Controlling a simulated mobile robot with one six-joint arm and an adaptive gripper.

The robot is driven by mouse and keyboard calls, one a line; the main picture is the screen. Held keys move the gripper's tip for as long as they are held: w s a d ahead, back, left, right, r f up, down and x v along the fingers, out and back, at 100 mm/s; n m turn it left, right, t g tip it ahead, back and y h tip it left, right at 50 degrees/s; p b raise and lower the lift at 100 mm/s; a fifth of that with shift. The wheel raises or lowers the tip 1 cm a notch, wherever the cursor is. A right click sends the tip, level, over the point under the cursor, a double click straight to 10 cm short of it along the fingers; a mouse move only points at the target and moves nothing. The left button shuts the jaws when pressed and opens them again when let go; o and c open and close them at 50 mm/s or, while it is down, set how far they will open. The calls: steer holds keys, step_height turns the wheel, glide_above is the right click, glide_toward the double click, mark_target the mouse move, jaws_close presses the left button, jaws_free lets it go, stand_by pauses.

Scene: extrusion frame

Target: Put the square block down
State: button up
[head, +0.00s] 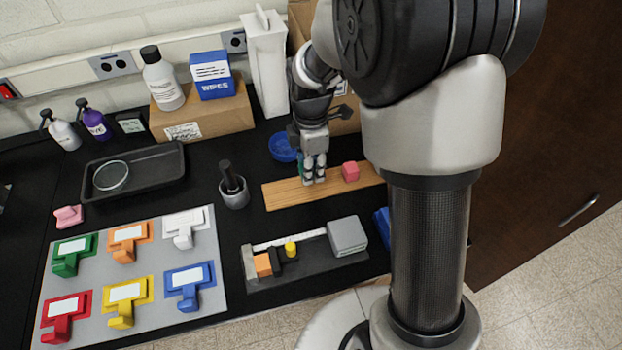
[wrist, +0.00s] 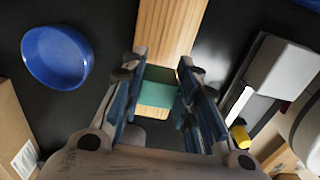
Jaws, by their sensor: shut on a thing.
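My gripper (head: 314,172) points down over the left part of a wooden board (head: 283,194). In the wrist view my gripper (wrist: 158,80) is shut on a teal-green square block (wrist: 157,93), which sits between the two fingers. In the head view the fingers mostly hide the block. The wooden board (wrist: 170,28) runs beneath the block in the wrist view. I cannot tell whether the block touches the board.
A pink block (head: 350,172) stands on the board right of my gripper. A blue bowl (head: 283,147) is behind the board, and a mortar with pestle (head: 233,191) is left of it. In front is a dark tray (head: 300,277) holding a grey box (head: 347,235) and small blocks.

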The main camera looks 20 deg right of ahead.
steer(key=shift+f+b, duration=0.6)
steer(key=shift+f, duration=1.4)
steer(key=shift+f, duration=0.2)
steer(key=o, duration=1.1)
steer(key=shift+o, duration=0.2)
